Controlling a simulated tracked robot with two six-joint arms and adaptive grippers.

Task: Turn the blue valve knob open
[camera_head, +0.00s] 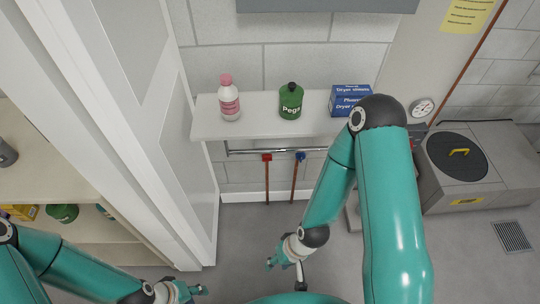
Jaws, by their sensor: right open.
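The blue valve knob (300,156) is small and sits on the pipework below the wall shelf, at the top of a brown vertical pipe (294,183). A red valve knob (267,157) is to its left on a similar pipe. My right gripper (285,272) is open and empty, low in the picture, apart from the blue knob and nearer to me. My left gripper (198,291) is at the bottom edge, left of the right one and far from the knobs. It is partly cut off, so its opening is unclear.
A white door (170,120) stands at left. A grey unit with a black lid (457,157) is at right. Grey floor (250,225) lies clear before the pipes.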

